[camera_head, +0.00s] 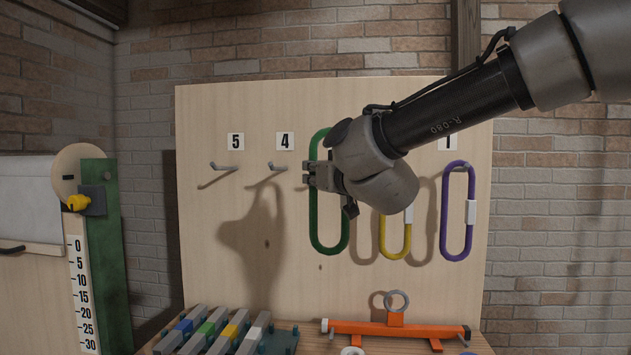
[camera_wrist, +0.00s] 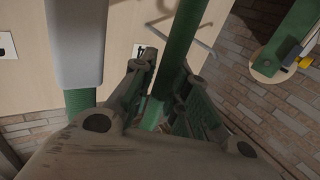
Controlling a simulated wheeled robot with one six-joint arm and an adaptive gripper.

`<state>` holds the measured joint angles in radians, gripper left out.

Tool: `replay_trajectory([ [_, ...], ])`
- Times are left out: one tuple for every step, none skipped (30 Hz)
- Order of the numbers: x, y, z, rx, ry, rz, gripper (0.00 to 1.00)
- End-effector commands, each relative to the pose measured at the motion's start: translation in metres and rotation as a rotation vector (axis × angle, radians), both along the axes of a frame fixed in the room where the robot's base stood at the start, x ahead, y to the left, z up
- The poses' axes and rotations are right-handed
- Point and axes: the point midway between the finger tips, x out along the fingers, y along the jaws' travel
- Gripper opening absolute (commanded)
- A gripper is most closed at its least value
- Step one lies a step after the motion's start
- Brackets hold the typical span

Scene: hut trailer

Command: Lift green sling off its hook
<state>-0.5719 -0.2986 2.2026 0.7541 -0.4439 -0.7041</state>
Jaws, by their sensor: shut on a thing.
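The green sling (camera_head: 313,222) is a long upright loop in front of the pale board in the head view. My gripper (camera_head: 310,174) is shut on its left strand, at about mid-height. In the wrist view the green strand (camera_wrist: 180,45) runs between the two fingers (camera_wrist: 160,105). The sling's other strand, with a white sleeve (camera_wrist: 76,40), shows at left there. My wrist covers part of the sling in the head view. Its own hook is hidden, so I cannot tell whether the sling still rests on it.
Two empty hooks (camera_head: 226,167) under plates 5 and 4 are left of the sling. A yellow sling (camera_head: 384,240) and a purple sling (camera_head: 443,215) hang at right. Below are an orange bar (camera_head: 375,328) and a rack of coloured blocks (camera_head: 212,330). A green post (camera_head: 107,250) stands left.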

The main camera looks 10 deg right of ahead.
Motion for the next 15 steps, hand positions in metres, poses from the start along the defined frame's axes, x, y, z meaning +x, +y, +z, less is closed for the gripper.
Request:
replay_trajectory([
  [0.0,-0.0003,0.0033,0.002,0.0,0.0,0.0],
  [0.0,-0.0002,0.0045,0.002,0.0,0.0,0.0],
  [-0.0001,-0.0001,0.0059,0.002,0.001,0.0,0.0],
  [-0.0001,-0.0001,0.0069,0.001,0.0,0.001,0.0],
  [-0.0001,-0.0001,0.0078,0.0,-0.001,0.001,0.0],
  [-0.0001,0.0,0.0086,0.001,-0.001,0.001,0.0],
  [-0.0001,0.0,0.009,0.001,-0.001,0.001,0.0],
  [0.0,0.0,0.0092,0.001,-0.001,0.001,0.0],
  [0.0,0.0001,0.0093,0.001,-0.001,0.001,0.0],
  [0.0,0.0001,0.0092,0.001,0.0,0.001,0.0],
  [0.0,0.0001,0.0092,0.001,0.0,0.001,0.0],
  [0.0,0.0001,0.0091,0.001,0.0,0.001,0.0],
  [0.0,0.0001,0.0091,0.001,0.0,0.001,0.0],
  [-0.0002,0.0002,0.0091,0.001,0.0,0.001,0.0],
  [-0.0003,0.0002,0.0091,0.001,0.0,0.001,0.0],
])
